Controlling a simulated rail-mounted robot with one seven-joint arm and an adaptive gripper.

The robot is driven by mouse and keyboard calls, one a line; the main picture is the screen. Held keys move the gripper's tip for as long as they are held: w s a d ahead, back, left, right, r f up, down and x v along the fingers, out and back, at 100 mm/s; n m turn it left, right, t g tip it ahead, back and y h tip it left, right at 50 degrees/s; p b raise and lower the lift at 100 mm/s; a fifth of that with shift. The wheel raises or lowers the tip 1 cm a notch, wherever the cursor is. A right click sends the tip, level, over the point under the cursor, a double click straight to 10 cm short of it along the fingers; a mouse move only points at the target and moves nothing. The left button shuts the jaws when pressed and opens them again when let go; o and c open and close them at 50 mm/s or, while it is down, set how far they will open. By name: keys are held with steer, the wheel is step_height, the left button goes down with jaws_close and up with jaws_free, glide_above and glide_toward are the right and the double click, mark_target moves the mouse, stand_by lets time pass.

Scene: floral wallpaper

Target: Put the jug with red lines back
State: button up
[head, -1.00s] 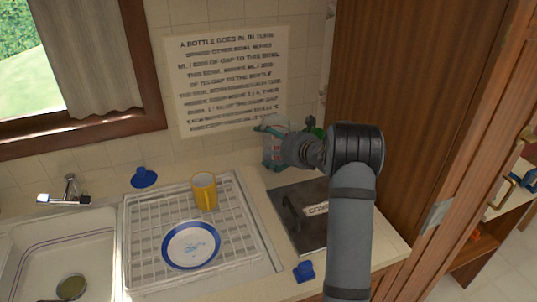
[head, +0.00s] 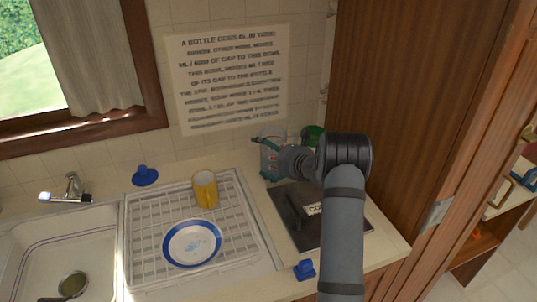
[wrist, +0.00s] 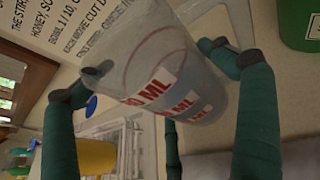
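The clear jug with red lines and red-and-white ML labels (wrist: 165,75) fills the middle of the wrist view, tilted in that picture. In the head view the jug (head: 268,160) is at the back of the counter, below the wall poster and partly hidden by my arm. My gripper (wrist: 162,66) has its dark green fingers on both sides of the jug, their tips against its wall. It also shows in the head view (head: 277,142). I cannot tell whether the jug's base touches the counter.
A green container (head: 313,133) stands close behind my wrist. A dark board (head: 345,225) lies in front. Left is a white rack (head: 140,235) with a yellow mug (head: 205,190) and a blue-rimmed plate (head: 192,243). A wooden cabinet side (head: 410,100) bounds the right.

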steer(key=shift+o, duration=0.4)
steer(key=shift+r, duration=0.2)
steer(key=shift+s+d, duration=0.25)
steer(key=shift+d, duration=0.05)
steer(key=b+v, duration=0.2)
steer(key=v, duration=0.9)
steer(key=shift+s, duration=0.15)
steer(key=shift+r, duration=0.1)
steer(key=p+x, duration=0.2)
steer(key=x, duration=1)
steer(key=shift+r, duration=0.15)
step_height(320, 180, up, 2)
steer(key=shift+r, duration=0.2)
